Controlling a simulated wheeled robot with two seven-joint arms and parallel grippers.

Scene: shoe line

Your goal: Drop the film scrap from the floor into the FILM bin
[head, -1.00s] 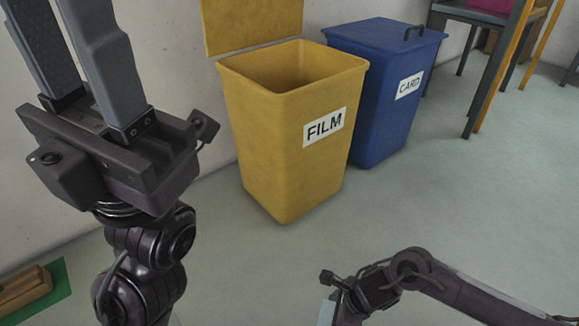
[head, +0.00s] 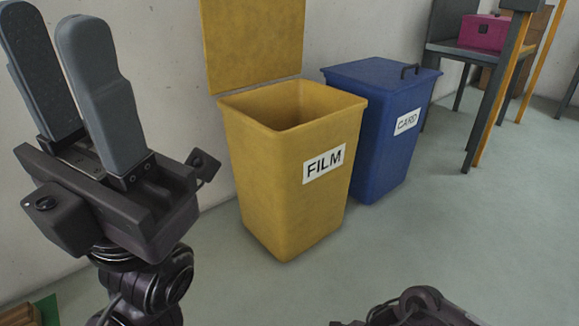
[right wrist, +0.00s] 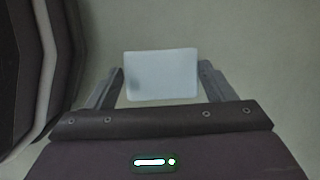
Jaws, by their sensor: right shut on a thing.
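The yellow FILM bin (head: 285,190) stands on the floor by the wall in the head view, with its lid (head: 252,45) raised and its mouth open. My right gripper (right wrist: 160,72) is shut on the film scrap (right wrist: 162,78), a pale, smooth, nearly rectangular sheet between its fingers in the right wrist view. The right gripper and scrap are out of sight in the head view, where only a bit of my right arm shows at the bottom. My left gripper (head: 50,20) points up, left of the bin, with a gap between its fingers and nothing in it.
A blue CARD bin (head: 370,150) with its lid shut stands right of the FILM bin. A dark and orange frame (head: 487,95) stands at the back right, with a pink box (head: 485,32) there. The floor (head: 480,240) in front of the bins is clear.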

